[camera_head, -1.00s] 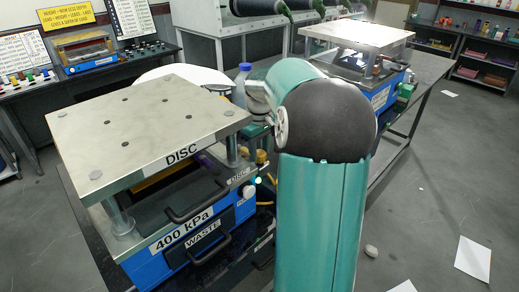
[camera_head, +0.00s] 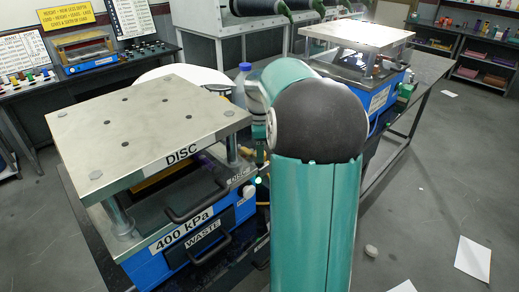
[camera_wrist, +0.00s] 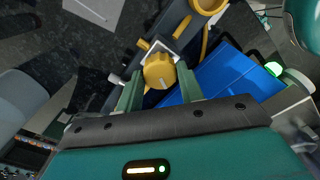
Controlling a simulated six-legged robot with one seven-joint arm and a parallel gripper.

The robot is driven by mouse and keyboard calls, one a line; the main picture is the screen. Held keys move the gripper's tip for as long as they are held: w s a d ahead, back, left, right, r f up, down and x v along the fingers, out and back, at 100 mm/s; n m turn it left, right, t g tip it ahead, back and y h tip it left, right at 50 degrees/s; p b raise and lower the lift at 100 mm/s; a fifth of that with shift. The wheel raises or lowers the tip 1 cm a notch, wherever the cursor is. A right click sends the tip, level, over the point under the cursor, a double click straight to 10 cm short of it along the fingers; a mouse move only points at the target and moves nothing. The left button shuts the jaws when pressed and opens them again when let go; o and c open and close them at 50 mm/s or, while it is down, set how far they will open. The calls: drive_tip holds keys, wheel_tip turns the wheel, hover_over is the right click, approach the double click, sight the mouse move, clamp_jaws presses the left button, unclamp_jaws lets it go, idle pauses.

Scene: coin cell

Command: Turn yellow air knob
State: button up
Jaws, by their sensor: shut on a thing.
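The yellow air knob (camera_wrist: 158,70) is a round yellow knob with a pale line on its face, near the middle of the wrist view. My gripper (camera_wrist: 160,77) has its two green fingers on either side of the knob, shut on it. In the head view my own arm hides most of the gripper and the knob, at the right side of the blue DISC press (camera_head: 150,253).
A blue press face (camera_wrist: 222,78) and a lit green button (camera_wrist: 273,69) lie right of the knob in the wrist view. Black drawer handles (camera_head: 197,205) stick out from the press front. A second press (camera_head: 358,35) stands behind at right.

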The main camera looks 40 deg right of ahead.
drive_tip(key=shift+r+n, duration=0.1)
drive_tip(key=shift+n, duration=0.5)
drive_tip(key=o, duration=1)
wheel_tip(320, 180, up, 14)
drive_tip(key=shift+f, duration=0.15)
idle(0.4)
